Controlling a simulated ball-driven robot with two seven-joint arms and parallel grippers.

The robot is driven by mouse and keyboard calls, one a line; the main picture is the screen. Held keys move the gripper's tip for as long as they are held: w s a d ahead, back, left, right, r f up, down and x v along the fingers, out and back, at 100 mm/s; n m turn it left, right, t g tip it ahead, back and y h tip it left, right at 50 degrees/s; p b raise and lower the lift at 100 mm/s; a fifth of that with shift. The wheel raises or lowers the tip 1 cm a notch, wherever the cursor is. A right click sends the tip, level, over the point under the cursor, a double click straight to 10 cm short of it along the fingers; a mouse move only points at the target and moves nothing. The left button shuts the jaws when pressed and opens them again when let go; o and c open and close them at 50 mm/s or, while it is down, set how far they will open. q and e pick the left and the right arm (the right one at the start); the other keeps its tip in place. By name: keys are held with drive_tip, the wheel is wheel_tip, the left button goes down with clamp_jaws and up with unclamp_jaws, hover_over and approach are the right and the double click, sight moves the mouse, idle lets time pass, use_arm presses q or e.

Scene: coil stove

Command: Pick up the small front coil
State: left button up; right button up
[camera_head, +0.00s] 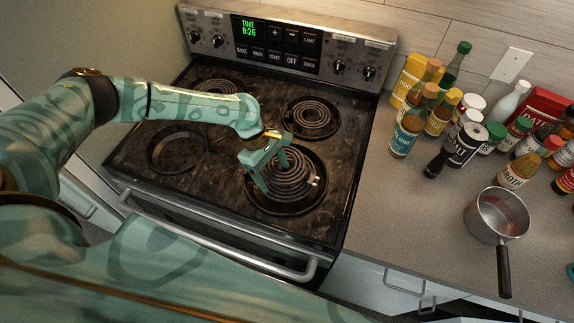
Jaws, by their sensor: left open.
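The front coil (292,186) is a dark spiral in the right front drip pan (309,206) of the stove. It looks smaller than the pan, with bare pan showing around it. My left gripper (271,170) is open at the left part of this coil, fingers pointing down. It covers part of the coil, and I cannot tell whether the fingertips touch it. The left front pan (178,149) shows no coil. My right gripper is out of view.
Other coils sit at the back right (313,118) and back left (215,87). The control panel (290,45) rises behind. Bottles and jars (462,145) crowd the right counter, with a saucepan (498,217) nearer. An oven handle (220,247) runs along the front.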

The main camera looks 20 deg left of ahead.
use_arm(q)
drive_tip(key=c, duration=1.3)
drive_tip(key=shift+o, duration=0.2)
drive_tip(key=shift+r, duration=0.1)
